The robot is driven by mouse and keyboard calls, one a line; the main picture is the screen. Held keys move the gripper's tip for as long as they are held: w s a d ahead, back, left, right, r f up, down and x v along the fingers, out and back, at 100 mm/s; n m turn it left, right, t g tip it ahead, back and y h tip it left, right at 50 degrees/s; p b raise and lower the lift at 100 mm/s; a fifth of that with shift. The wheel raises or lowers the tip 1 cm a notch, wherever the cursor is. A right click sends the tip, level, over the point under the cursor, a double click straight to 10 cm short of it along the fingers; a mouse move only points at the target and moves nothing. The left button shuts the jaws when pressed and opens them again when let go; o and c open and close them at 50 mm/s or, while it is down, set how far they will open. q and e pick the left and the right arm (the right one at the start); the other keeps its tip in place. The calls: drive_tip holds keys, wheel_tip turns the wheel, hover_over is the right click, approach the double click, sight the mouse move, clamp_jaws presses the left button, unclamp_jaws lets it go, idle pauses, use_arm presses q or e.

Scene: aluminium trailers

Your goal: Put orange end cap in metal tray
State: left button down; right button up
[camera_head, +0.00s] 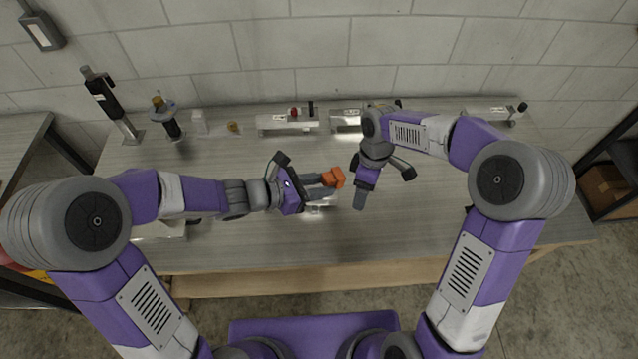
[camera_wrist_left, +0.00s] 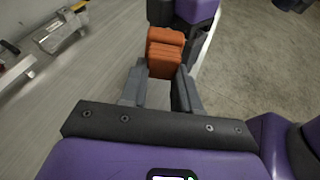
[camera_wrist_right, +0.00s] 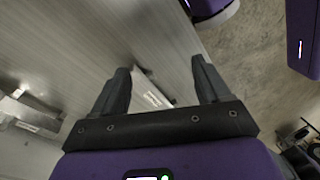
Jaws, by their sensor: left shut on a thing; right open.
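The orange end cap (camera_head: 334,177) is held at the fingertips of my left gripper (camera_head: 325,180), above the middle of the table. In the left wrist view the ribbed orange end cap (camera_wrist_left: 165,52) sits between the fingers of my left gripper (camera_wrist_left: 160,82). My right gripper (camera_head: 360,195) is open and empty, pointing down just right of the cap. In the right wrist view a pale metal piece with a label (camera_wrist_right: 150,92) shows between the open fingers. It may be the metal tray; it is mostly hidden under my left gripper in the head view (camera_head: 318,208).
A block wall (camera_head: 330,45) closes the back.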

drive_tip(key=s+d+f+m+y, duration=0.1)
drive_tip(key=s+f+m, duration=0.5)
drive_tip(key=f, duration=0.4)
drive_tip(key=s+d+f+m+y, duration=0.1)
drive_tip(key=s+f+m+y, duration=0.1)
drive_tip(key=s+f+m, duration=0.65)
drive_tip(key=s+a+f+m+t, duration=0.1)
drive_tip(key=s+a+f+t, duration=0.1)
drive_tip(key=a+f, duration=0.3)
drive_tip(key=shift+a+f, duration=0.4)
drive_tip(key=shift+a, duration=0.35)
